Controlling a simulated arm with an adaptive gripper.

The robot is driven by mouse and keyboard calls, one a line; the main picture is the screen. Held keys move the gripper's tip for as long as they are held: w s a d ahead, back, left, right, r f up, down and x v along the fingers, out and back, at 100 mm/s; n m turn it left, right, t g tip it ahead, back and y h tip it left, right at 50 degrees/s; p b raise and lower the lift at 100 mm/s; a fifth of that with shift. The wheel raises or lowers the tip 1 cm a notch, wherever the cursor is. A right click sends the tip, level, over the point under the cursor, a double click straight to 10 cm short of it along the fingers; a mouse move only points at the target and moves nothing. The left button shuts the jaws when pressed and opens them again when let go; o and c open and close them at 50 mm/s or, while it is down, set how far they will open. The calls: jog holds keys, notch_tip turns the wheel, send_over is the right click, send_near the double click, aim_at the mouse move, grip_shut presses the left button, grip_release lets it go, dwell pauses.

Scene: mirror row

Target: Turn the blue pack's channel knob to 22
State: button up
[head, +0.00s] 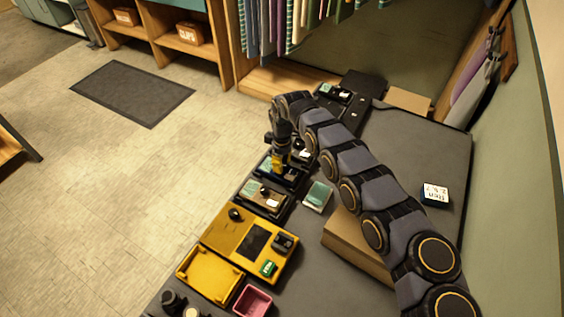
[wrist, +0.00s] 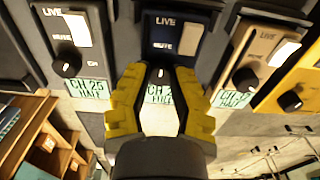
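The blue pack (wrist: 176,30), in the middle of the wrist view, has a dark blue face marked LIVE and MUTE and a pale rocker switch (wrist: 191,37). Its black channel knob (wrist: 160,76) has a white pointer mark that looks roughly upright in the picture. My gripper (wrist: 160,72) has its yellow fingertips on both sides of this knob, with no clear gap, so it appears shut on it. A green-lettered CH label (wrist: 159,94) shows between the fingers; its number is hidden.
A neighbouring grey pack (wrist: 66,27) with a CH 25 label is left in the wrist view. A tan pack (wrist: 243,42) and a yellow one (wrist: 300,80) are right. In the head view a cardboard box (head: 350,243) and a yellow tray (head: 208,277) stand nearby.

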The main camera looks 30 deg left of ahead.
jog(key=o, duration=0.5)
jog(key=shift+s+f, duration=0.15)
jog(key=shift+f, duration=0.05)
jog(key=shift+r, duration=0.1)
jog(key=shift+r, duration=0.1)
jog(key=shift+r, duration=0.35)
notch_tip(320, 180, up, 11)
jog(key=shift+r, duration=0.1)
jog(key=shift+d, duration=0.1)
